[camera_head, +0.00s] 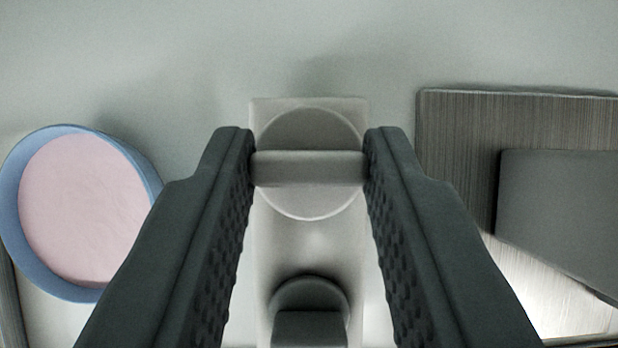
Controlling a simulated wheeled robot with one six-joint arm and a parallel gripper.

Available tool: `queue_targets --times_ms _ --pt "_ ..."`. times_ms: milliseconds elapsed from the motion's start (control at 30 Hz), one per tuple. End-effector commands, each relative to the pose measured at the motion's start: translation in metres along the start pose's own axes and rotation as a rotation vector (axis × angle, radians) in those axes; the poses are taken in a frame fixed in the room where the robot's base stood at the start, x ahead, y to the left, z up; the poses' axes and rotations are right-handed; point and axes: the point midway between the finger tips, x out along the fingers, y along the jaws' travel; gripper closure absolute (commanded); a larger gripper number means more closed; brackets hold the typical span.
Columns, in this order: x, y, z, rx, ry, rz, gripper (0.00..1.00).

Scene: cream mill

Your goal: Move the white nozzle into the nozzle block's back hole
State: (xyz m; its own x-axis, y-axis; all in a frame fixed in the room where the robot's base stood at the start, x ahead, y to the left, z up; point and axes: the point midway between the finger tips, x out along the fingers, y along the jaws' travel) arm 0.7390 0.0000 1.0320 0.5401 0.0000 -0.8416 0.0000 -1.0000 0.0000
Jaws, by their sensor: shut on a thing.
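My gripper (310,165) is shut on the white nozzle (312,203). The nozzle's flat bar lies between the fingertips, and its round disc shows behind and below the bar. The nozzle is over the far end of the pale, long nozzle block (262,255). The disc hides the block's back hole, and I cannot tell whether the nozzle is in the hole or above it. A dark grey round piece with a bar-shaped top (310,310) stands at the near part of the block, between my fingers.
A blue round dish (14,190) with a smooth pink filling (82,210) stands at the left. A brushed metal plate (455,130) with a dark grey block (565,205) on it is at the right. The pale surface at the back is clear.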

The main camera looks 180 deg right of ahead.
Motion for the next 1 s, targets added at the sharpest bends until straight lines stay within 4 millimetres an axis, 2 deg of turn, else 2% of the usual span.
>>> queue_targets --times_ms 1000 --pt "0.019 0.000 0.012 0.000 0.000 0.000 1.00"
